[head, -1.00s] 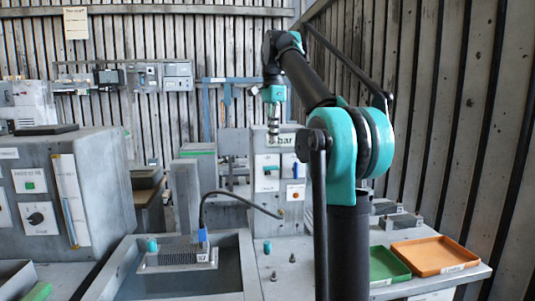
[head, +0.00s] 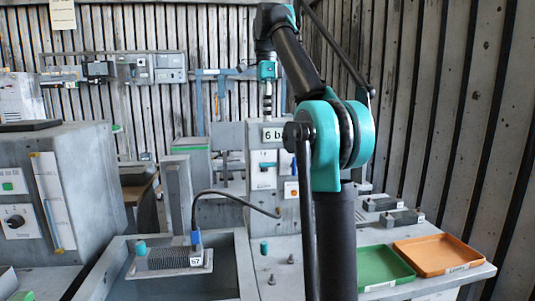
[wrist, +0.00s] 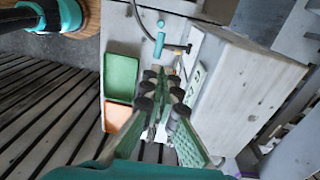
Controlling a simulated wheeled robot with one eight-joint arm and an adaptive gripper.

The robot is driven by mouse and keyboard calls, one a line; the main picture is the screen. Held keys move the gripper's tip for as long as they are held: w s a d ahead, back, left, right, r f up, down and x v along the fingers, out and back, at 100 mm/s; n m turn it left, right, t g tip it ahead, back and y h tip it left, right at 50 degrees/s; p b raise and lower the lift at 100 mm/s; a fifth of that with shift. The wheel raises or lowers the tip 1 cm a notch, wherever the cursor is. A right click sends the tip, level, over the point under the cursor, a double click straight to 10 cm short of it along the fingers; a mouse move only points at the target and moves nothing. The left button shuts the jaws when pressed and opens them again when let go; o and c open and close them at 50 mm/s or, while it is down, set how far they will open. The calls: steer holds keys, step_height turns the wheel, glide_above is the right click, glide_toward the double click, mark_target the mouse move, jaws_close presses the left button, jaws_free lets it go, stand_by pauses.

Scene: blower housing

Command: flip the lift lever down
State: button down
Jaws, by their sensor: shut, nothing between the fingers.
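My gripper (head: 267,108) hangs pointing down in front of the grey post with the "6 bar" sign (head: 272,135). Its fingers (wrist: 163,85) are shut and empty in the wrist view. A white plate with a small dark teal handle (head: 264,167) is on the post below the sign, clear of the gripper. I cannot tell for sure whether this handle is the lift lever. A teal cylinder (wrist: 159,45) shows beyond the fingers in the wrist view, apart from them.
A finned block marked b7 (head: 170,260) sits in a grey basin (head: 225,262), with a dark cable (head: 235,195) arching to the post. Green tray (head: 382,270) and orange tray (head: 445,255) lie at the right. A grey cabinet (head: 85,190) stands at the left.

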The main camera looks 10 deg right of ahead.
steer(key=f, duration=0.8)
steer(key=s+f, duration=0.1)
steer(key=f, duration=0.3)
steer(key=shift+f, duration=0.15)
steer(key=shift+s+f+t, duration=0.2)
steer(key=shift+s+t, duration=0.05)
steer(key=shift+t, duration=0.05)
